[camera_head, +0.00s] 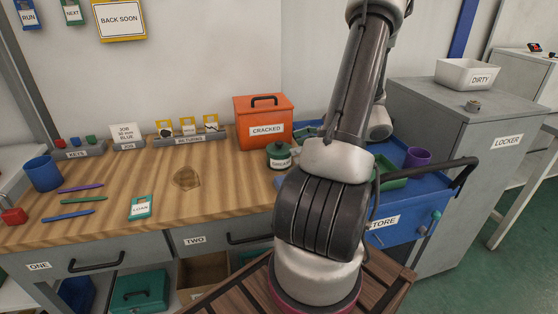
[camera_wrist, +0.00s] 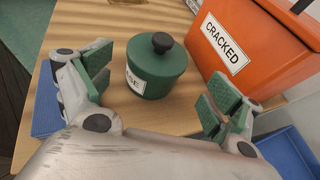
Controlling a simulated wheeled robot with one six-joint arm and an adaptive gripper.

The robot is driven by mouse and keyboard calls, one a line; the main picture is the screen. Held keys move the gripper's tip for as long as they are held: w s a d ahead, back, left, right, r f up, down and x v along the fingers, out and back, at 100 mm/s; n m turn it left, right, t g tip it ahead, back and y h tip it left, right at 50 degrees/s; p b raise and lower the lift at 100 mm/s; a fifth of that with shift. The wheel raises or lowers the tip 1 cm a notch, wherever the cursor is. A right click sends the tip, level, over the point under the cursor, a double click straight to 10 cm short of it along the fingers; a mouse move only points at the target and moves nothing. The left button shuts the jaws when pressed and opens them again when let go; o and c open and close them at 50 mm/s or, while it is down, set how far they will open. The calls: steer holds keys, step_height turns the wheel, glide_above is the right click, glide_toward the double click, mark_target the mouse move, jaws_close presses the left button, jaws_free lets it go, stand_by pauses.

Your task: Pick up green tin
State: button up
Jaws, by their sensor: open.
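The green tin (camera_head: 279,156) stands upright on the wooden workbench, in front of the orange box. It is round, with a black knob on its lid and a white label. In the wrist view the green tin (camera_wrist: 156,68) is ahead of my gripper (camera_wrist: 152,95), roughly between the two spread fingers but a little beyond them. The fingers have green pads, are wide open, and hold nothing. In the head view my arm hides the gripper. Part of the tin's label is cut off from sight in the wrist view.
The orange CRACKED box (camera_head: 263,122) stands right behind the tin, and also shows close to the right finger (camera_wrist: 262,48). A blue STORE cart (camera_head: 398,214) with a green tray and purple cup is at the right. The bench (camera_head: 110,205) left of the tin is mostly clear.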

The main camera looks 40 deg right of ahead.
mark_target(279, 151)
steer(key=x, duration=0.6)
steer(key=shift+a, duration=0.3)
steer(key=c, duration=1.1)
